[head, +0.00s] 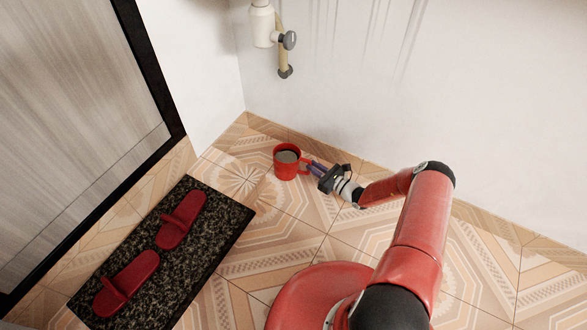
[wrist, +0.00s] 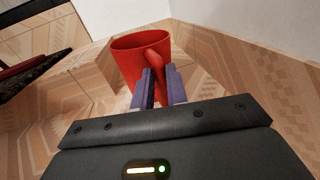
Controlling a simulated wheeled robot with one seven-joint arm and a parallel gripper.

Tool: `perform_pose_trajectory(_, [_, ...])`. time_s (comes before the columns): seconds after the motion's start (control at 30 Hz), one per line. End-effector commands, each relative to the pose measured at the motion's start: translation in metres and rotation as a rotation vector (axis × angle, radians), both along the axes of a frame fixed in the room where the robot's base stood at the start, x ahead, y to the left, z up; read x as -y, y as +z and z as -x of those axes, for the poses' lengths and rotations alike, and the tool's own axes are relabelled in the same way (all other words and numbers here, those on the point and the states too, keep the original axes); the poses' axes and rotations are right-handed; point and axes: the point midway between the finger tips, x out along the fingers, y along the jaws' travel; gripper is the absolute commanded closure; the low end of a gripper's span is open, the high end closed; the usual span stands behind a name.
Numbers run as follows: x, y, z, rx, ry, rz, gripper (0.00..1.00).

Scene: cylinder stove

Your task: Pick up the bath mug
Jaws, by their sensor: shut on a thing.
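The bath mug (head: 286,163) is red with a handle on its right side. It stands upright on the tiled floor near the corner in the head view, with a greyish inside. In the wrist view the mug (wrist: 128,62) is straight ahead, its handle facing me. My gripper (head: 312,167) reaches it from the right, low over the floor. In the wrist view the purple fingers of my gripper (wrist: 160,82) are shut on the handle, one on each side.
A dark speckled mat (head: 165,245) with two red slippers (head: 181,219) lies to the left, beside the door (head: 75,120). A white wall (head: 400,90) rises behind the mug, with a pipe (head: 283,55) at the corner. The floor between mat and mug is clear.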

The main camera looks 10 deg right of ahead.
Motion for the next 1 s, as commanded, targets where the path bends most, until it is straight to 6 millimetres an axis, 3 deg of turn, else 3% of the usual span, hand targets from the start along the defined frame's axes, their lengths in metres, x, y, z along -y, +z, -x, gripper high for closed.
perform_pose_trajectory(0.27, [0.000,0.008,-0.001,0.004,0.000,-0.003,1.00])
perform_pose_trajectory(0.47, [0.001,0.033,-0.001,0.003,-0.001,-0.003,1.00])
perform_pose_trajectory(1.0, [0.000,0.169,-0.001,0.005,0.000,-0.001,1.00])
